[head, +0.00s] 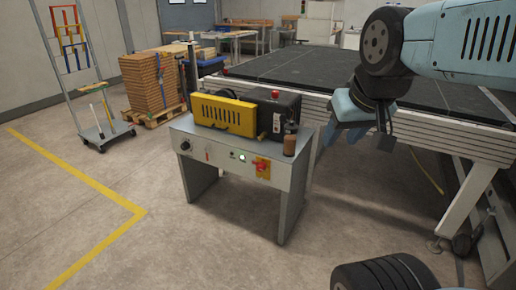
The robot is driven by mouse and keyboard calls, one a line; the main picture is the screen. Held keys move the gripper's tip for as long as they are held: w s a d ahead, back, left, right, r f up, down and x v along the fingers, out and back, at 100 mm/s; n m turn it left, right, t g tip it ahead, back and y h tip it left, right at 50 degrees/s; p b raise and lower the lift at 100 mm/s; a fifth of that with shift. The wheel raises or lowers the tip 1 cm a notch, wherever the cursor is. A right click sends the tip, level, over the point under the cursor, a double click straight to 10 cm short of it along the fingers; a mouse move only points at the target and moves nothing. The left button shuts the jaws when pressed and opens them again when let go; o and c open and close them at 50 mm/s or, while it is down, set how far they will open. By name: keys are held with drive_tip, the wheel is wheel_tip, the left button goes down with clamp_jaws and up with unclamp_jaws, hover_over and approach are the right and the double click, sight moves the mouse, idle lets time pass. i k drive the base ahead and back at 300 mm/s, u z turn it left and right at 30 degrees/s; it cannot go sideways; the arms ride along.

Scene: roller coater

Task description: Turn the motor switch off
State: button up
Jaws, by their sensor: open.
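The roller coater (230,112), with a yellow slotted cover and a dark housing, stands on a grey cabinet (222,183). On the cabinet's front panel, a red rotary switch on a yellow plate (261,167) sits at the right, which looks like the motor switch; its exact turn position is too small to read. A small lit green-white lamp (242,157) is left of it. My gripper (384,142) hangs at the right, open and empty, well apart from the panel. Its fingers are small and partly hidden.
A large dark-topped table (290,64) stands behind and right of the cabinet. A wheeled ladder-like trolley (103,131) and a pallet stack (152,84) are at the left. The floor before the cabinet is free.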

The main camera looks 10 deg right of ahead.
sight(261, 166)
drive_tip(key=u, duration=0.15)
drive_tip(key=i, duration=0.95)
drive_tip(key=z, duration=0.2)
drive_tip(key=k, duration=0.9)
drive_tip(key=u, duration=0.25)
drive_tip(key=i, duration=0.85)
drive_tip(key=z, duration=0.2)
